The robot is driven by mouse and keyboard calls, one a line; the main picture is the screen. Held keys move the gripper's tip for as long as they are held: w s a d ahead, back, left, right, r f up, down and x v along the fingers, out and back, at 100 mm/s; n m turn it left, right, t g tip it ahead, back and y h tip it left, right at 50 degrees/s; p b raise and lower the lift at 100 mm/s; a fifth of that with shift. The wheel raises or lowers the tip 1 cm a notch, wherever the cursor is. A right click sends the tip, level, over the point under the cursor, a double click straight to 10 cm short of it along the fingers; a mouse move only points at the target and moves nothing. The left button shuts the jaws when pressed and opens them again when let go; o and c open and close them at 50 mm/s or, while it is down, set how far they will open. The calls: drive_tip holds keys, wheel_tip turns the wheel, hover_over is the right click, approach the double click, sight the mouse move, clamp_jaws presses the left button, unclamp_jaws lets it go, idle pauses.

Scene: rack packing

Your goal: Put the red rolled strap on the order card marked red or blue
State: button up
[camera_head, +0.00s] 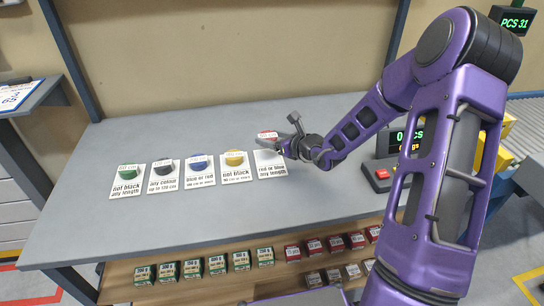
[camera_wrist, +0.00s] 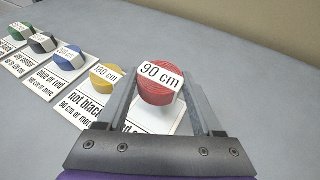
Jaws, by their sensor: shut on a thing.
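My gripper (camera_head: 280,142) is shut on the red rolled strap (camera_wrist: 157,84), which has a white "90 cm" label. In the head view the strap (camera_head: 267,134) shows at the upper edge of the rightmost card (camera_head: 271,168), which reads "red or blue, any length". In the wrist view that card (camera_wrist: 150,122) lies under the strap, mostly hidden by it and my fingers. I cannot tell whether the strap touches the card. Another card (camera_head: 201,178) reads "blue or red" with a length line, and a blue strap (camera_head: 198,162) is on it.
To the left, a yellow strap (camera_head: 234,158), a dark strap (camera_head: 164,165) and a green strap (camera_head: 128,168) each sit on their own card. Small boxes (camera_head: 215,264) line a lower shelf. The grey table behind the cards is clear.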

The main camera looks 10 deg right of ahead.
sight(271, 159)
drive_tip(key=shift+f+b, duration=0.45)
drive_tip(key=shift+f, duration=2.15)
drive_tip(key=shift+f, duration=0.1)
drive_tip(key=shift+f, duration=0.15)
drive_tip(key=o, duration=1.4)
drive_tip(key=shift+r, duration=0.35)
drive_tip(key=p+v, duration=0.1)
drive_tip(key=v, duration=1.1)
drive_tip(key=shift+f+p, duration=0.2)
drive_tip(key=shift+p, duration=0.15)
